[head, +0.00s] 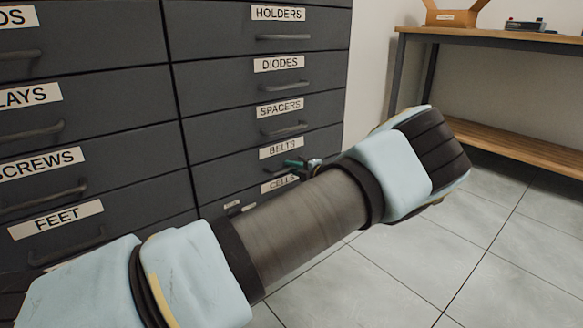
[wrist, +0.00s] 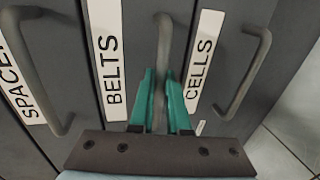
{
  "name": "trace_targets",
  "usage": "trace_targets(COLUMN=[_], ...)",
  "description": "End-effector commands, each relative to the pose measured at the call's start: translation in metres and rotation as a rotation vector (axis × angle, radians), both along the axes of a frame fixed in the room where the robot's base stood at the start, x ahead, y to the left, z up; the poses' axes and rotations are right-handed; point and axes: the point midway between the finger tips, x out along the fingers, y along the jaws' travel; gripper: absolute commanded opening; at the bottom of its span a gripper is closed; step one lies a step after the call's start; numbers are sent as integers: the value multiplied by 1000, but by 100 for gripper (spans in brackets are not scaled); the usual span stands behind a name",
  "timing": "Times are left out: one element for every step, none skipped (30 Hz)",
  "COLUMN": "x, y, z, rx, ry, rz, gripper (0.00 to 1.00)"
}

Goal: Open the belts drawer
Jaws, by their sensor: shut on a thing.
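The belts drawer (head: 240,161) is a dark grey front in the right column of the cabinet, between the spacers and cells drawers. Its white BELTS label shows in the head view (head: 278,148) and in the wrist view (wrist: 108,55). Its grey bar handle (wrist: 163,60) runs between my gripper's teal fingers. My gripper (wrist: 160,90) is shut on this handle. In the head view the gripper (head: 300,163) is small and partly hidden by my arm. The belts drawer front looks level with its neighbours.
The spacers handle (wrist: 53,85) and the cells handle (wrist: 247,75) stick out on either side of my gripper. A wooden-topped bench (head: 500,37) with a lower shelf stands at the right. Tiled floor (head: 500,240) is clear in front of it.

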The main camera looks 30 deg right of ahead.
Motion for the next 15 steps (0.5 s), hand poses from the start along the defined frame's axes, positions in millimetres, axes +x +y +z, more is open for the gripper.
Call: trace_targets(x=[-5, -7, -12, -15, -20, -26, -32, -38, -47, -54, -61, -72, -80, -89, -99], y=[-1, -2, -3, -4, -4, -6, -7, -8, -10, -11, -12, -15, -16, -18, -20], z=[2, 2, 3, 4, 5, 6, 7, 7, 8, 8, 9, 9, 9, 9, 8], rx=[1, 1, 1, 1, 2, 2, 1, 2, 3, 3, 2, 2, 3, 3, 2], ry=[3, 3, 3, 3, 3, 4, 5, 4, 6, 6, 5, 5, 5, 6, 5], rz=[-2, -3, -3, -3, -4, -4, -4, -4, -5, -5, -5, -6, -6, -6, -5], gripper=[0, 0, 0, 0, 0, 0, 0, 0, 0, 0, 0, 0, 0, 0, 0])
